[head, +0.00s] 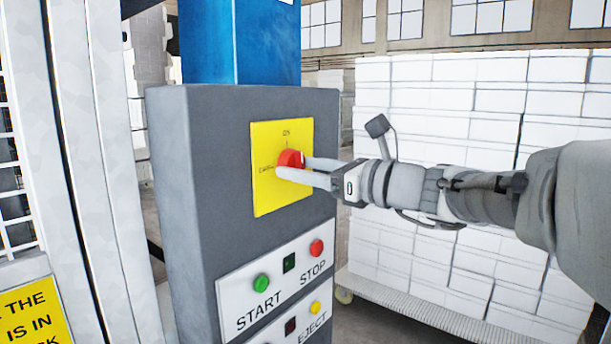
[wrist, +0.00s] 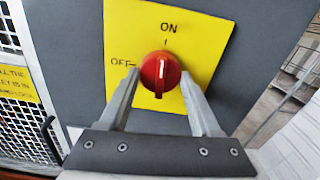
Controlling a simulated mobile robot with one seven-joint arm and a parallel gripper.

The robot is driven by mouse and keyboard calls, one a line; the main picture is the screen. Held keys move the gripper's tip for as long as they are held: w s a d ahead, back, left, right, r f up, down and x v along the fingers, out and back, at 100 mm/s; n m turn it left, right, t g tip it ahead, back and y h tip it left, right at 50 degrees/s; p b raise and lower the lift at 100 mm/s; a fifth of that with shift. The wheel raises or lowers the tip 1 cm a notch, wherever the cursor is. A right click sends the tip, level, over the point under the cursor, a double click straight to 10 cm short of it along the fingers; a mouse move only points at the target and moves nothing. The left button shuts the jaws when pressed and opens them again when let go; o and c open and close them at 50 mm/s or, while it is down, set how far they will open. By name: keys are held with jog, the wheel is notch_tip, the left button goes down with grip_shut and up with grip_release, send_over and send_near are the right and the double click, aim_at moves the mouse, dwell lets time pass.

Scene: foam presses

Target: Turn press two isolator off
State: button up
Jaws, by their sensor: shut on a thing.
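The isolator is a red rotary knob (head: 290,156) on a yellow plate (head: 266,198) on the grey control box. It also shows in the wrist view (wrist: 161,70), on the yellow plate (wrist: 205,30) with ON marked above it and OFF to its left. The white line on the knob stands upright, in line with the ON mark. My gripper (head: 292,168) has one finger on each side of the knob and is shut on it; both fingers also show in the wrist view (wrist: 160,78). Part of the knob is hidden by the fingers in the head view.
Below the plate is a panel with a green START button (head: 261,282), a red STOP button (head: 316,247) and a yellow EJECT button (head: 315,308). A mesh guard (head: 15,190) stands at the left. A trolley of white blocks (head: 450,270) stands at the right.

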jog(key=shift+w+n+b, duration=0.1)
jog(key=shift+n+b, duration=8.2)
jog(key=shift+b, duration=0.7)
jog(key=shift+r+n, duration=0.1)
jog(key=shift+n, duration=0.2)
jog(key=o, duration=1.4)
jog(key=shift+c, duration=0.2)
jog(key=shift+d, duration=0.1)
jog(key=v, duration=1.7)
jog(key=shift+b, duration=0.4)
